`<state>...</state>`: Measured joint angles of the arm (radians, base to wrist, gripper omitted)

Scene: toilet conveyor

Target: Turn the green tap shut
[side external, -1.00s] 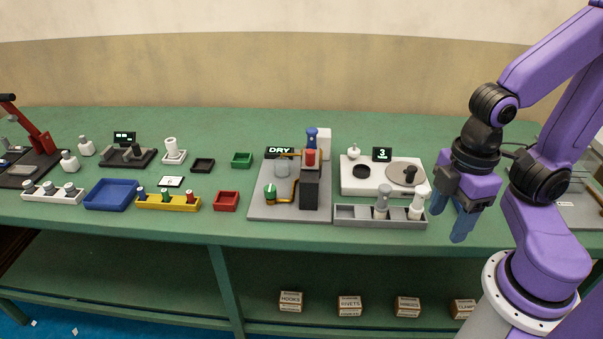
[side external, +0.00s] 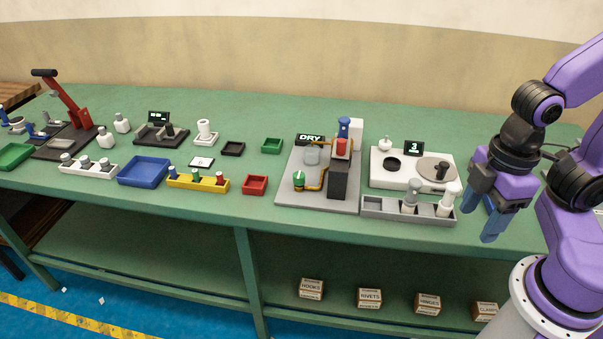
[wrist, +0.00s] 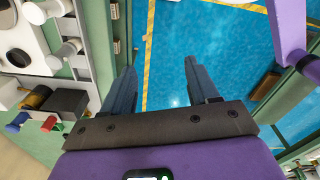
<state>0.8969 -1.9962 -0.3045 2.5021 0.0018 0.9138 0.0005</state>
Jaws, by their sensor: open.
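The green tap (side external: 298,178) is a small green knob on a low part at the front left of a grey pipework plate (side external: 320,205), in the side view. Copper-coloured pipe runs from it towards a dark block. A red tap (side external: 342,146) and a blue tap (side external: 344,126) stand higher on the same rig. My gripper (side external: 481,214) is well to the right of the rig, pointing down near the bench's front edge. It is open and empty. In the wrist view, my gripper (wrist: 160,68) shows its two fingers apart above the blue floor.
A sign (side external: 310,140) on the rig reads DRY. Between the rig and my gripper are a white unit (side external: 385,180) with a grey disc and a grey tray (side external: 372,204) holding pale cylinders. A red bin (side external: 255,185) sits left of the rig.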

